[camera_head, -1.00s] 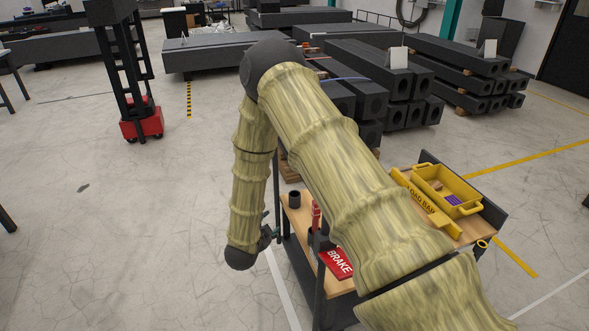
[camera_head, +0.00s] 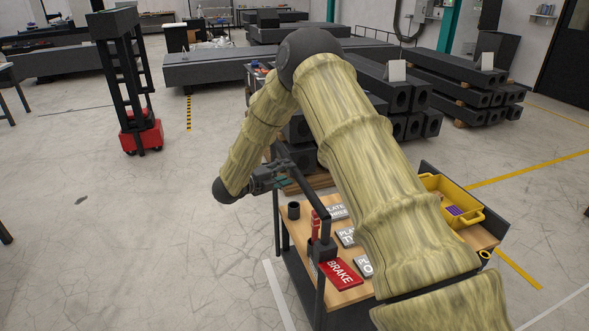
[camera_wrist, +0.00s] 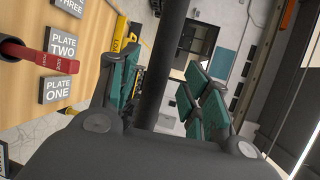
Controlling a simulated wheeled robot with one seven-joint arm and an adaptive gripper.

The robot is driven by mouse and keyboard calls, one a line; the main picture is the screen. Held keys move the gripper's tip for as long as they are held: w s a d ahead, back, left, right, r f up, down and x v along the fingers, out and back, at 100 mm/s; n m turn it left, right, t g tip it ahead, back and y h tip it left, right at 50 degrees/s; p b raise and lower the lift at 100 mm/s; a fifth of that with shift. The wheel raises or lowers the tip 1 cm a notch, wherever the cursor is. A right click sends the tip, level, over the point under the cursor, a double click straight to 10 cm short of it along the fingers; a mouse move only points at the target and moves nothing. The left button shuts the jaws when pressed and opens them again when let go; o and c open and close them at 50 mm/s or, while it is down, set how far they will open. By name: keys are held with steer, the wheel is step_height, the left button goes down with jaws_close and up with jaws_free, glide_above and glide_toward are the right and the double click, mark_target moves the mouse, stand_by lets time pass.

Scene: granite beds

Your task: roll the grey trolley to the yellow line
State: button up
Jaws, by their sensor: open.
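The grey trolley (camera_head: 300,234) stands at the lower right of the head view, with a wooden top and dark frame. Its dark handle bar (camera_head: 305,197) runs along its left end. My gripper (camera_head: 283,181) is at this bar. In the wrist view, a dark bar (camera_wrist: 168,60) passes between the open green-padded fingers of my gripper (camera_wrist: 163,88); whether either pad touches it is unclear. A red BRAKE plate (camera_head: 340,273) and a red lever (camera_head: 315,226) are at the handle end. Yellow floor lines (camera_head: 530,168) lie right of the trolley.
A yellow bin (camera_head: 462,218) and several grey plates (camera_head: 347,236) sit on the trolley. Stacked granite beams (camera_head: 410,100) stand behind it. A red-based stacker (camera_head: 141,135) stands at the left. The floor at left is open.

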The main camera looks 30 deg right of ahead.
mark_target(291, 171)
steer(key=shift+p+x, duration=0.45)
steer(key=shift+x, duration=2)
steer(key=shift+f, duration=0.1)
jaws_close()
